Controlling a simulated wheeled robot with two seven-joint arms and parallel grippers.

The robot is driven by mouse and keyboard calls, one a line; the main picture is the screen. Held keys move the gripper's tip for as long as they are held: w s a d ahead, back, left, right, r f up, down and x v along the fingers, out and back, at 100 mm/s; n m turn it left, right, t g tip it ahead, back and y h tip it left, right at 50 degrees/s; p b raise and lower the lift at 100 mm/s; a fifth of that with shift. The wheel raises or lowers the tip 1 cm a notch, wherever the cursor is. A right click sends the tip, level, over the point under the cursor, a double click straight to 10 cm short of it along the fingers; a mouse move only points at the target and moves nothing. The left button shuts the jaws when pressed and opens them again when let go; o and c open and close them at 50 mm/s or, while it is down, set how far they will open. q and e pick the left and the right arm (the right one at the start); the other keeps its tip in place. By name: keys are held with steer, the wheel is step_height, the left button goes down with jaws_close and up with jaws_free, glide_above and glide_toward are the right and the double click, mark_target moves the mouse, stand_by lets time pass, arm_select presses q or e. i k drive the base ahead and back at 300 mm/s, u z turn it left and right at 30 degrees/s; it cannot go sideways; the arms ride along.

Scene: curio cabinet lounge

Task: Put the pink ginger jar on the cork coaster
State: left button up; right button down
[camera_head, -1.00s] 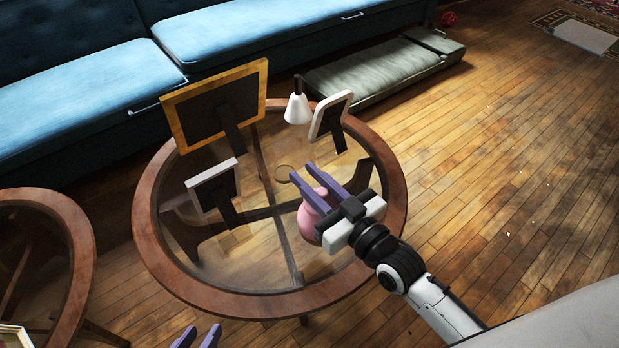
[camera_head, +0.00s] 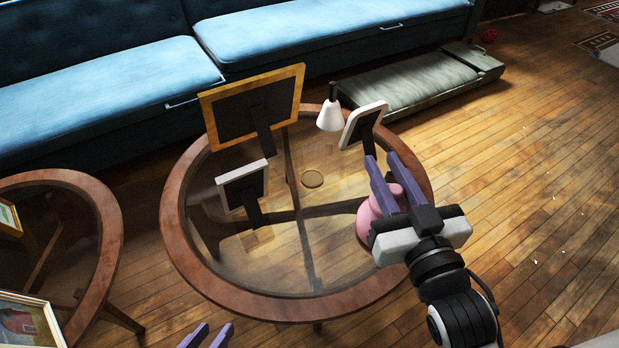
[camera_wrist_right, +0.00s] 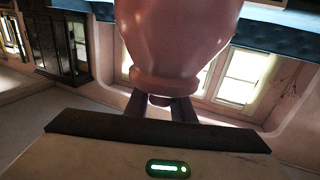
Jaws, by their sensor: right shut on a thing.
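The pink ginger jar (camera_head: 366,222) is in my right gripper (camera_head: 389,172), whose purple fingers are shut on it. In the head view the jar appears over the right part of the round glass-topped table, partly hidden by the gripper. In the right wrist view the jar (camera_wrist_right: 175,40) fills the upper middle, between the fingers.
The round table (camera_head: 180,230) has a wooden rim. A gold frame (camera_head: 235,110), two white frames (camera_head: 238,187) (camera_head: 362,124) and a white bell-shaped object (camera_head: 329,116) stand towards its back and left. A second round table (camera_head: 105,250) stands at left. The glass around the coaster is clear.

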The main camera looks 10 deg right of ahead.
mark_target(312, 177)
steer(key=u, duration=2.2)
steer(key=k, duration=0.65)
steer(key=z, duration=1.05)
steer(key=i, duration=0.5)
steer(key=u, duration=0.05)
